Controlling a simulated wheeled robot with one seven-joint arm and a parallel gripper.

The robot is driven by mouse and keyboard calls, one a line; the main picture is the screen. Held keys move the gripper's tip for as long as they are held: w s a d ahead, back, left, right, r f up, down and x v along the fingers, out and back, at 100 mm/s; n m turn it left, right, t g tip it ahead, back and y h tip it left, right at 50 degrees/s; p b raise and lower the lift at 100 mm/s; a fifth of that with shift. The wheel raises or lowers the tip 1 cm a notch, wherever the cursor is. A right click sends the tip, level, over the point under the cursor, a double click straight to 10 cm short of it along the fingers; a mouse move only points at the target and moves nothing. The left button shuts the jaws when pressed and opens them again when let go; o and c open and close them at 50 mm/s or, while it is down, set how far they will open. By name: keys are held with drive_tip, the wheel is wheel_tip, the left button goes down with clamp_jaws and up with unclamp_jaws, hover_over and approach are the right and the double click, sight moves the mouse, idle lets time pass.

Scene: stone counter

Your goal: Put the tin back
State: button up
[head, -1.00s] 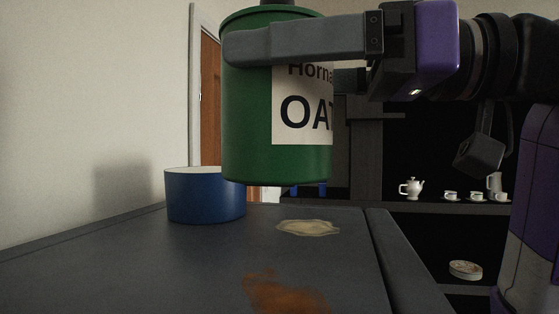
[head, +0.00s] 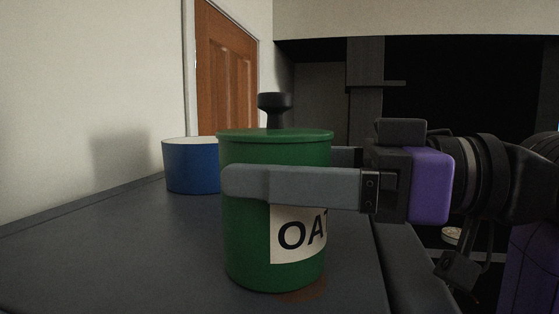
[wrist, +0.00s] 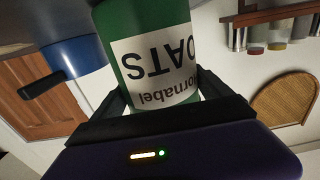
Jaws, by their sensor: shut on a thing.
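The tin (head: 275,230) is a green cylinder with a green lid, a black knob and a white label with "OA" showing. In the head view it is upright over the dark counter. Its base is at or very near the surface; I cannot tell whether it touches. My gripper (head: 290,185) is shut around the tin's upper body from the right; its far finger is mostly hidden. In the wrist view the tin (wrist: 145,25) sits between my fingers (wrist: 163,90), its label upside down, reading "ornabel OATS".
A blue pot (head: 192,168) with a pale inside stands behind and left of the tin. A brown stain (head: 305,295) shows at the tin's base. The counter (head: 120,250) is clear to the left. A wall is beyond it, with a wooden door (head: 226,75) at the back.

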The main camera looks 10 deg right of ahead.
drive_tip(key=shift+f, duration=0.15)
drive_tip(key=o, duration=1.8)
drive_tip(key=shift+c, duration=0.2)
drive_tip(key=shift+r, duration=0.25)
drive_tip(key=b+v, duration=0.4)
drive_tip(key=v, duration=0.8)
drive_tip(key=shift+f, duration=0.15)
